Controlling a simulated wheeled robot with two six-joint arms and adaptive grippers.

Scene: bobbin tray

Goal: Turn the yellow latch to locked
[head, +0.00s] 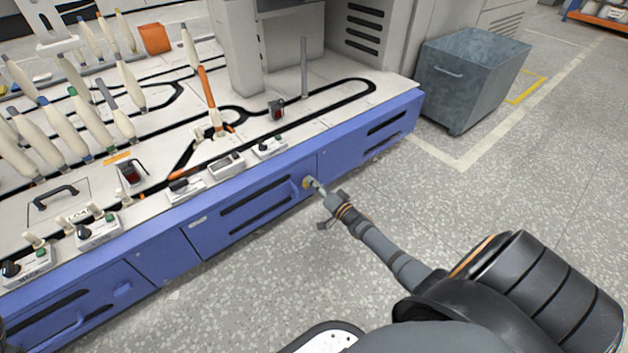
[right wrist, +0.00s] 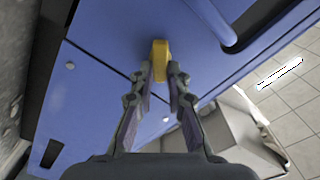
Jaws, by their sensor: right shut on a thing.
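The yellow latch (head: 306,182) sits on the blue front panel of the machine, close to a panel seam. In the right wrist view the latch (right wrist: 160,58) is a small upright yellow piece between the fingertips. My right gripper (head: 315,187) reaches it from the front right. In the right wrist view my right gripper (right wrist: 160,76) is shut on the latch, with a finger on each side. The fingertips hide part of the latch's lower end.
A blue door handle (right wrist: 209,22) stands out close beside the latch. Control boxes (head: 227,165) line the machine's edge above. White bobbins (head: 90,120) stand on the deck at the left. A grey metal bin (head: 470,80) stands on the floor beyond. The floor in front is clear.

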